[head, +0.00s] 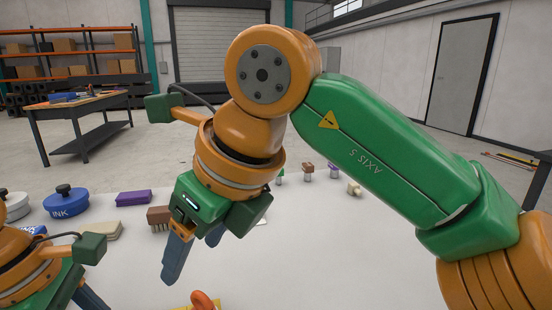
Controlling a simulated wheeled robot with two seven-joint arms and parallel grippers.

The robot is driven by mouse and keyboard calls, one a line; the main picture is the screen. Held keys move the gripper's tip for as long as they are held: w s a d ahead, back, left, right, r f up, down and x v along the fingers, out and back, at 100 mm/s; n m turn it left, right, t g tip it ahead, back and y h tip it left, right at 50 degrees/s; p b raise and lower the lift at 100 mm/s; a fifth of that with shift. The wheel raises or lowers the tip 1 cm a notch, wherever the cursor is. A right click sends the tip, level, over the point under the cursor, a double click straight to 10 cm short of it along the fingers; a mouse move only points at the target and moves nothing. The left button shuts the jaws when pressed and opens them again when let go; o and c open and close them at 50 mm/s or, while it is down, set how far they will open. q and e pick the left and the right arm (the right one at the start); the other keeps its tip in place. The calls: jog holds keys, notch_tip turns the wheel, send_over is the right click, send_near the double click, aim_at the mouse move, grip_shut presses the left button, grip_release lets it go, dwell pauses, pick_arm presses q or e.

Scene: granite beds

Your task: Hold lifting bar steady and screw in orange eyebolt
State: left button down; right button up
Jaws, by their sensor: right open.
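A rounded orange piece (203,300), which looks like the top of the orange eyebolt, shows at the bottom edge of the head view, with a bit of yellow beside it. The rest is cut off, and I cannot make out the lifting bar. My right gripper (192,262) hangs above and a little left of the orange piece, its two blue-grey fingers apart, open and empty. My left gripper (90,298) is at the bottom left, largely cut off by the frame edge, so its jaws cannot be judged.
On the pale work surface (330,250) stand a blue ink pot (66,200), a purple block (133,198), a brown brush (158,217), a beige block (101,230) and small stamps (307,172) at the back. The surface's right-middle is clear.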

pick_arm(q)
jog(key=shift+c, duration=0.6)
grip_release()
pick_arm(e)
jog(key=v, duration=0.7)
jog(key=shift+r, duration=0.25)
jog(key=shift+s+d, duration=0.1)
pick_arm(q)
jog(key=v, duration=1.2)
